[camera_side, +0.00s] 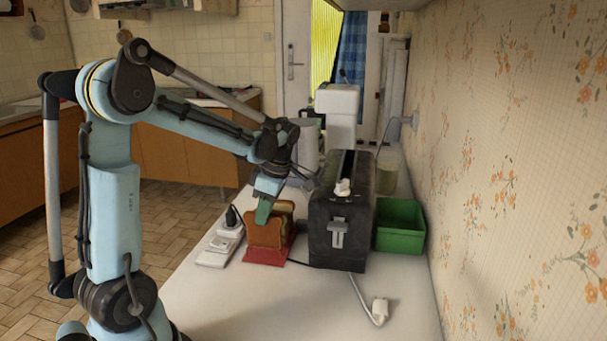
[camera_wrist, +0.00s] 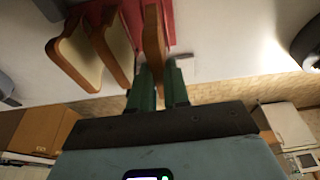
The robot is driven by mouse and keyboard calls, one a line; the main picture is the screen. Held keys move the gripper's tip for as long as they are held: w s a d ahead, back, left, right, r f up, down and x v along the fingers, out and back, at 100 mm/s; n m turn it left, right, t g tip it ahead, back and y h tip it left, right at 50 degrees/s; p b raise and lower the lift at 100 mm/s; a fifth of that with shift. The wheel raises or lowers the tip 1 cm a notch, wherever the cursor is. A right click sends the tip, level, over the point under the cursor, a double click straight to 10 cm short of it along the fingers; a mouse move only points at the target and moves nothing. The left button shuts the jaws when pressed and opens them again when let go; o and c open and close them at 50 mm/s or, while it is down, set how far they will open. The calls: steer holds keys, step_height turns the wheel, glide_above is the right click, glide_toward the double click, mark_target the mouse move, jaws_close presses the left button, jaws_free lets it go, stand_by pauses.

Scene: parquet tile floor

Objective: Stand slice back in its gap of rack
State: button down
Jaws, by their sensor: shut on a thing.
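My gripper (camera_side: 263,212) has green fingers and points down over the red rack (camera_side: 270,262) on the white counter. In the wrist view the gripper (camera_wrist: 158,80) is shut on the top edge of a brown-crusted slice (camera_wrist: 153,38), seen nearly edge-on. Red parts of the rack (camera_wrist: 168,22) show beside and behind this slice. Two other slices, one at the outer left (camera_wrist: 72,55) and one between (camera_wrist: 112,45), lean to the left of it. In the side view bread (camera_side: 265,235) stands upright at the rack; whether the held slice's lower edge is seated is hidden.
A black toaster (camera_side: 325,225) stands close to the right of the rack, with a green bin (camera_side: 400,228) beyond it. A white power strip (camera_side: 218,250) with a plug lies to the left.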

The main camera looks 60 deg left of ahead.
stand_by(0.3)
steer(key=c, duration=1)
jaws_free()
steer(key=v, duration=1.2)
steer(key=s+d+f+m+t, duration=0.1)
steer(key=d+f+m+t, duration=0.1)
steer(key=d+m, duration=0.3)
steer(key=s+d+f+m+t+h, duration=0.1)
steer(key=d+f+m+t, duration=0.2)
steer(key=m, duration=1)
steer(key=s+d+f+m+t+h, duration=0.1)
steer(key=s+d+f+m+t, duration=0.1)
steer(key=d+m, duration=0.7)
steer(key=shift+d+f+t, duration=0.1)
steer(key=shift+f+t, duration=0.45)
steer(key=shift+t, duration=0.65)
